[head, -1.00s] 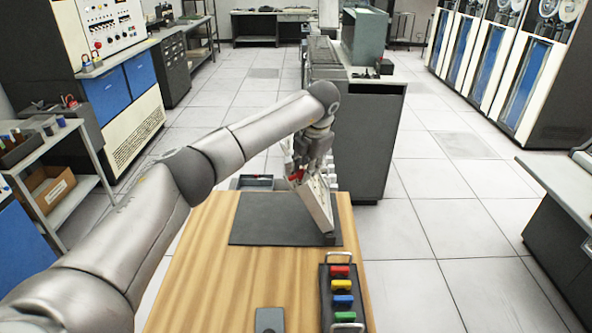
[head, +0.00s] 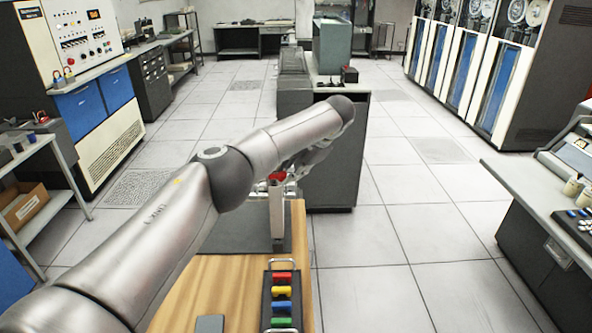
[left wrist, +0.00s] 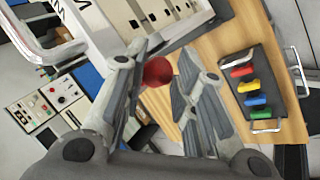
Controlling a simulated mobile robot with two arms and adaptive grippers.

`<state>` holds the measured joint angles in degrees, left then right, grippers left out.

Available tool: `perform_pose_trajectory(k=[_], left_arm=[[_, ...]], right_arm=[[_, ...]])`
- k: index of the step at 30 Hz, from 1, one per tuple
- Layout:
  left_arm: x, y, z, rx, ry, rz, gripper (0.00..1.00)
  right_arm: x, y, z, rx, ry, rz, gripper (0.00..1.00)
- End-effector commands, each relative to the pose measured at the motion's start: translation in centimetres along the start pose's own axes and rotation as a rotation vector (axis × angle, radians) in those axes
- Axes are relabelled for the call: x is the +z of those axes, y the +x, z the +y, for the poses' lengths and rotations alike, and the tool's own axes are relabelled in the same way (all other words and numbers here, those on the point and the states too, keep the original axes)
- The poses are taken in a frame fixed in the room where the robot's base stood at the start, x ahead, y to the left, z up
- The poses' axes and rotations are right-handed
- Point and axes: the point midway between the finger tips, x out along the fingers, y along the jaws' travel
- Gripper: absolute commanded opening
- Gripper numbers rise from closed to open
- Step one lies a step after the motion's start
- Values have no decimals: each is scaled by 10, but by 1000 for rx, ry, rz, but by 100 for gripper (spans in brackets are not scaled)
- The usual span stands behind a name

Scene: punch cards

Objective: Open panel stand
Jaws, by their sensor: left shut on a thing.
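The panel stand's light panel (head: 277,215) stands nearly upright, seen almost edge-on, at the right side of the dark mat (head: 225,232) on the wooden table. Its slotted, pale face (left wrist: 172,18) fills the top of the left wrist view. A red knob (head: 277,177) shows at its top, and the same red knob (left wrist: 157,70) sits between my fingers in the left wrist view. My left gripper (head: 288,173) is shut on the red knob, partly hidden behind my forearm in the head view. My right gripper is not in view.
A dark tray (head: 281,296) with red, yellow, blue and green blocks and metal handles is at the table's near right. A grey cabinet (head: 338,150) stands just beyond the table. A console desk (head: 540,200) is at the right. Floor between is clear.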

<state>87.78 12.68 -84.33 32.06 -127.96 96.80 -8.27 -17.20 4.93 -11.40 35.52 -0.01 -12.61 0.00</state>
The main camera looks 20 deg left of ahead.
Motion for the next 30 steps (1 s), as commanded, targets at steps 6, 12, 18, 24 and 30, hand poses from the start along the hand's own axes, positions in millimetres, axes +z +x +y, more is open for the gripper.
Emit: perform_pose_trajectory(k=[6, 12, 18, 24, 30], left_arm=[[-3, 18, -18, -23, 19, 38, 0], [-3, 18, -18, -21, 20, 41, 0], [-3, 18, -18, -22, 19, 40, 0], [-3, 18, -16, -21, 17, 39, 47], [-3, 18, -16, -22, 18, 37, 47]], right_arm=[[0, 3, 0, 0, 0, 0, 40], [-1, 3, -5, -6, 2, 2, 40], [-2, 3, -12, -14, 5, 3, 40], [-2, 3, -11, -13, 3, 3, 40], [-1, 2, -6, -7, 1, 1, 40]])
